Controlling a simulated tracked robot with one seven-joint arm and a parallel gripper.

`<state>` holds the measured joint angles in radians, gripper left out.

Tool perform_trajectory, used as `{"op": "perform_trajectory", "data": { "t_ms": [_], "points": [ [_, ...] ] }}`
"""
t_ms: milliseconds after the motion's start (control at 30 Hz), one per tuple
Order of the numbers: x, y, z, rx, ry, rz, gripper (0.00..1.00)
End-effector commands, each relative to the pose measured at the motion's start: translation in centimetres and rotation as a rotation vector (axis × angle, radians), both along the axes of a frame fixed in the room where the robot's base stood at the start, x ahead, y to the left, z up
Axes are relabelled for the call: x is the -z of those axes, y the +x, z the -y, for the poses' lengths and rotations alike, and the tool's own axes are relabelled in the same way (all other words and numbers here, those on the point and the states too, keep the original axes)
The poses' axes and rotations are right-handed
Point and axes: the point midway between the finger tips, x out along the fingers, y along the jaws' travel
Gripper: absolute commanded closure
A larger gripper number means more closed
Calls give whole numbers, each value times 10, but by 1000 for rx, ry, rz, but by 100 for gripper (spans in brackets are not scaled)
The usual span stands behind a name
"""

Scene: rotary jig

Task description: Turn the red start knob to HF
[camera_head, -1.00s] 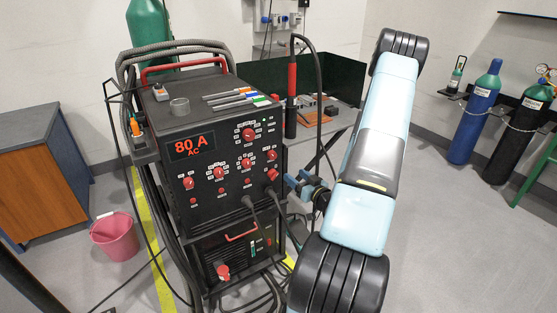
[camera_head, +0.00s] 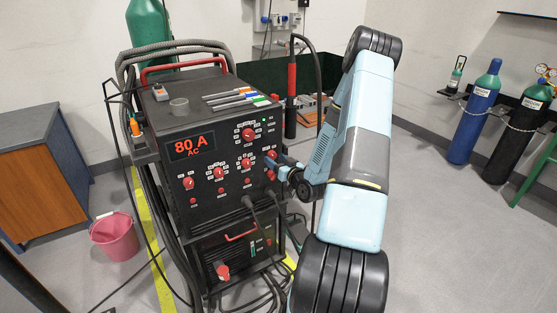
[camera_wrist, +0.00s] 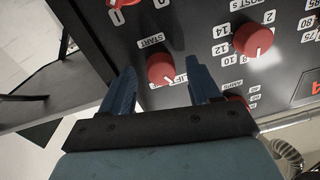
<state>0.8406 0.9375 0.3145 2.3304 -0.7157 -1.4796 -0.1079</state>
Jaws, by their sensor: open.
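The red start knob (camera_wrist: 160,69) sits on the black front panel below the START label in the wrist view, which shows the panel upside down. A LIFT label shows beside the knob; I cannot read an HF label. A small pale mark on the knob appears to point toward the LIFT side. My gripper (camera_wrist: 161,66) is open, its two blue fingers on either side of the knob with gaps showing. In the head view my gripper (camera_head: 275,163) is at the panel's right edge, and the start knob (camera_head: 271,155) is partly covered there.
The welding machine (camera_head: 190,120) carries several other red knobs; one (camera_wrist: 253,40) is close to my right finger in the wrist view. Cables hang below from the panel.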

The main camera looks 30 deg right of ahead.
Motion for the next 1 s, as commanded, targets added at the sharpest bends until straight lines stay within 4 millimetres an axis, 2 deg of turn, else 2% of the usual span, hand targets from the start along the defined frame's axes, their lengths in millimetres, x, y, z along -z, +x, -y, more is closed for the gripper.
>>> {"op": "perform_trajectory", "data": {
  "t_ms": [133, 400, 1000],
  "points": [
    [0, 7, -1, 1, 0, -1, 38],
    [0, 8, -1, 1, 1, -1, 38],
    [0, 7, -1, 1, 0, -1, 94]
  ]
}}
